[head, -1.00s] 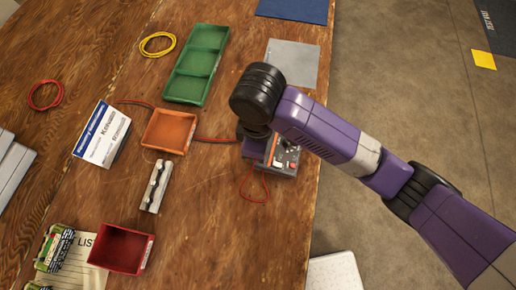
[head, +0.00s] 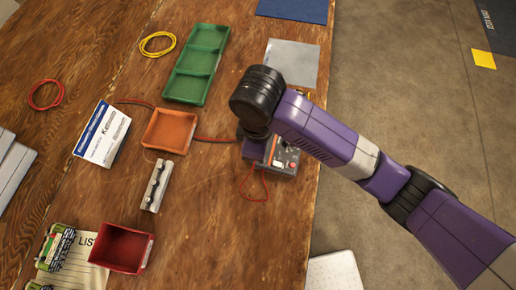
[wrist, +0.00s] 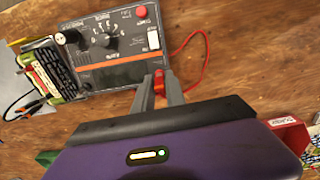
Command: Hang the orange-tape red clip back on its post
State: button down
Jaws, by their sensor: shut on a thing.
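In the wrist view my gripper (wrist: 160,87) is shut on a small red clip (wrist: 159,80), just off the near edge of the grey charger (wrist: 128,48). No orange tape can be made out on the clip. The charger has a dial, a red knob (wrist: 141,12) at its far right corner and an orange stripe. In the head view the charger (head: 287,163) is partly covered by my arm, and the gripper's fingers are hidden. I cannot tell which part is the clip's post.
A red lead (wrist: 203,62) loops beside the charger. A battery pack (wrist: 45,75) with dark leads stands at its left. In the head view, a grey block with black knobs (head: 155,186), an orange tray (head: 169,131), a green tray (head: 197,64) and a red bin (head: 122,248) stand leftward.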

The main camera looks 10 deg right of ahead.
jog(key=c, duration=1.3)
grip_release()
jog(key=shift+o, duration=1)
jog(key=shift+r+p, duration=3.4)
jog(key=shift+r, duration=0.35)
